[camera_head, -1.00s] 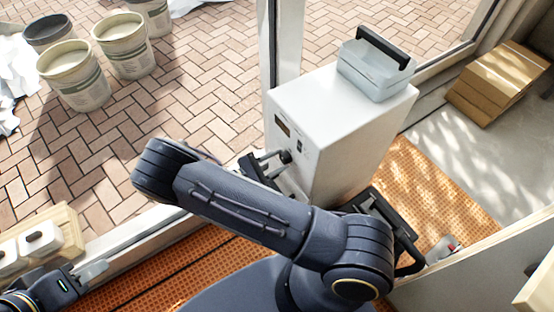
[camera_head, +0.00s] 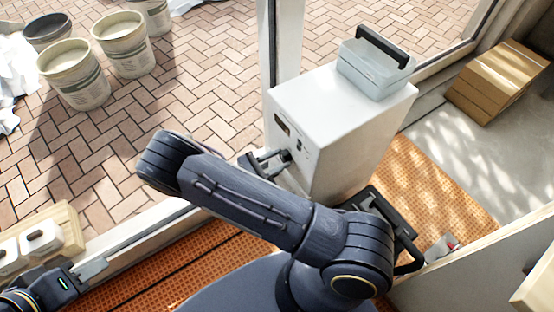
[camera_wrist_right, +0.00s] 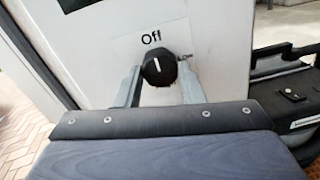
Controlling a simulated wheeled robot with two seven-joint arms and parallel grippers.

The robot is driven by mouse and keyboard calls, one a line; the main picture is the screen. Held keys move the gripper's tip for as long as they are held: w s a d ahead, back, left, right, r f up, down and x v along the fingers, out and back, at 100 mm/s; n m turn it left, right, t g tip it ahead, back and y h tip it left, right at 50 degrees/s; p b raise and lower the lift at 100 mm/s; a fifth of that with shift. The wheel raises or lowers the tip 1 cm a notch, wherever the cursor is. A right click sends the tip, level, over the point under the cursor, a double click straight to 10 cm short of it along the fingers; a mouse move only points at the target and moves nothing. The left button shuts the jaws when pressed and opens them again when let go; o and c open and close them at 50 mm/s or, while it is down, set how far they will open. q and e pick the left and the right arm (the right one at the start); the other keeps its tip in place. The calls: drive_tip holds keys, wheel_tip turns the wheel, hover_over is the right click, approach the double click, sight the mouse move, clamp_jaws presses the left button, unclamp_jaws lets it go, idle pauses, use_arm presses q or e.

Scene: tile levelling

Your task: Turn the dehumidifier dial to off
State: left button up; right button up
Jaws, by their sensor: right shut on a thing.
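The dehumidifier (camera_head: 345,125) is a white box standing on the orange mat. Its black dial (camera_wrist_right: 159,70) is on the front panel, with a white mark pointing up, roughly at the "Off" label (camera_wrist_right: 151,38). A "Low" label (camera_wrist_right: 184,57) is to the right of the dial, partly covered. My right gripper (camera_wrist_right: 160,82) is shut on the dial, one finger on each side. In the head view, the right gripper (camera_head: 280,158) shows at the panel, partly hidden by my arm. My left gripper (camera_head: 92,270) is at the lower left, away from the dehumidifier; its jaw opening is unclear.
Cardboard (camera_head: 498,80) is at the back right. Several buckets (camera_head: 75,75) stand on the paving beyond the door frame.

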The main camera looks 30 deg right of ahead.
drive_tip(key=o, duration=1)
drive_tip(key=a, duration=0.8)
drive_tip(key=shift+s, duration=0.1)
